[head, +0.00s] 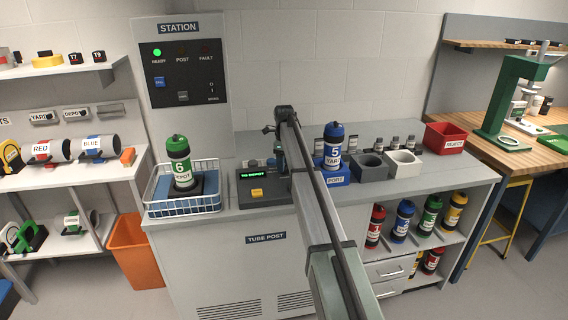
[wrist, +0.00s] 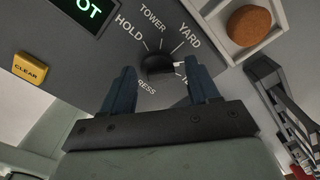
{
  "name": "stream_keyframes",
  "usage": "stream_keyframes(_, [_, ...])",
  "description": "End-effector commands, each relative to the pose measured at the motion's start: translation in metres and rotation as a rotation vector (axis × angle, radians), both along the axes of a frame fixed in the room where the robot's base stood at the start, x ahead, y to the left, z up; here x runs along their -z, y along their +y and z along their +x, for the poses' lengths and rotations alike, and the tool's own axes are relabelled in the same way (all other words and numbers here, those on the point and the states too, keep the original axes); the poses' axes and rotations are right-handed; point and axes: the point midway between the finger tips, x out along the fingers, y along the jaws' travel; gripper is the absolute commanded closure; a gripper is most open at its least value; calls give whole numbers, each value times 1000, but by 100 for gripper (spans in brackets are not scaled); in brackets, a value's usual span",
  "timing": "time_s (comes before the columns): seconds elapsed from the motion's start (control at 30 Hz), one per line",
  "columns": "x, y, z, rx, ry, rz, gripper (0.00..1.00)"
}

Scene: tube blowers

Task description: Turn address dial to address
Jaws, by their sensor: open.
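The address dial (wrist: 158,64) is a small dark knob on a grey panel in the wrist view. Marks around it read HOLD, TOWER and YARD. A lower-left label, partly hidden by a finger, shows "RESS", and a right-hand label is mostly covered. I cannot tell where the knob points. My gripper (wrist: 160,68) is open, one blue finger on each side of the knob; whether they touch it is unclear. In the head view my arm hides the dial. A green display (head: 262,173) reads "TO DEPOT"; its end shows in the wrist view (wrist: 88,12).
A yellow CLEAR button (wrist: 31,69) sits left of the dial. A round brown piece (wrist: 249,25) lies in a pale frame at upper right. A green canister (head: 180,163) stands in a wire basket (head: 183,208), and a blue canister (head: 333,147) stands at the port (head: 335,180).

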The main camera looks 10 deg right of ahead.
Motion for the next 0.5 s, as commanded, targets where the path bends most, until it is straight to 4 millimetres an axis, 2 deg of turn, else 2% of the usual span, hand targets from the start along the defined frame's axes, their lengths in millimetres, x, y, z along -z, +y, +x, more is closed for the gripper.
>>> stream_keyframes(0.17, [-19, 0, 1, 0, -2, 0, 40])
stream_keyframes(0.5, [-85, 0, 1, 0, -2, 0, 40])
